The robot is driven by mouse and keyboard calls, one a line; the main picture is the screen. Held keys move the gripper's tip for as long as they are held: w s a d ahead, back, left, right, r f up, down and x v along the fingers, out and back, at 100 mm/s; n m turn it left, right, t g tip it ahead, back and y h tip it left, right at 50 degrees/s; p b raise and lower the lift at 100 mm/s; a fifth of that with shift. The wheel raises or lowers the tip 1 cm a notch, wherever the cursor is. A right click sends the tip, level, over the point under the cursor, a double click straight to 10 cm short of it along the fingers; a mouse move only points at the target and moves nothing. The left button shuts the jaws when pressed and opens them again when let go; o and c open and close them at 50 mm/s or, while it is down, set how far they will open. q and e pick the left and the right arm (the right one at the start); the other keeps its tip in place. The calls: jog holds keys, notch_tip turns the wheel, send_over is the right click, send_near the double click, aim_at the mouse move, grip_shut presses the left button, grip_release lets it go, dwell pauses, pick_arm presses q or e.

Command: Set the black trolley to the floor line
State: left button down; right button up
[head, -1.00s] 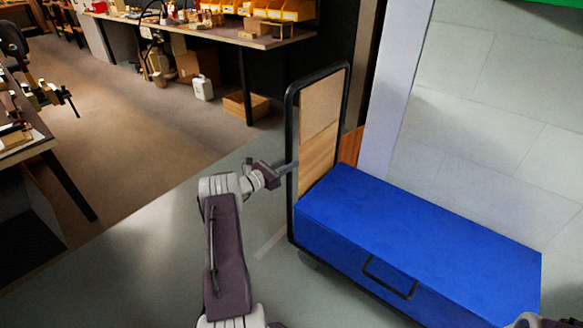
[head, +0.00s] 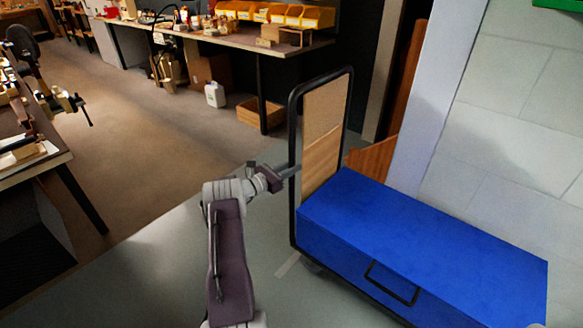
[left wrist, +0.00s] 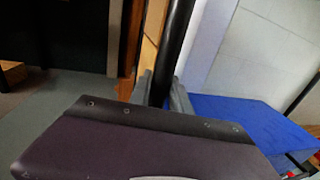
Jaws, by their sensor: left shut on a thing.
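The black trolley (head: 293,125) stands on the grey floor at the right of the head view, its tall handle frame at its left end. A large blue case (head: 420,238) lies on it and hides most of its deck. My left gripper (head: 292,171) is shut on the near upright of the handle frame. In the left wrist view, the fingers (left wrist: 163,92) sit either side of the black upright (left wrist: 176,45). A short pale floor line (head: 287,265) shows just left of the trolley's lower left corner; the rest may be hidden under it. My right gripper is not in view.
A pale wall post (head: 425,95) and a brown panel (head: 375,158) stand close behind the trolley. A workbench (head: 215,32) with yellow bins is at the back, a wooden crate (head: 258,113) below it. Open floor lies to the left.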

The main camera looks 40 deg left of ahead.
pick_arm(q)
jog(key=c, duration=1.2)
grip_release()
jog(key=p+v, duration=0.3)
jog(key=v, duration=0.6)
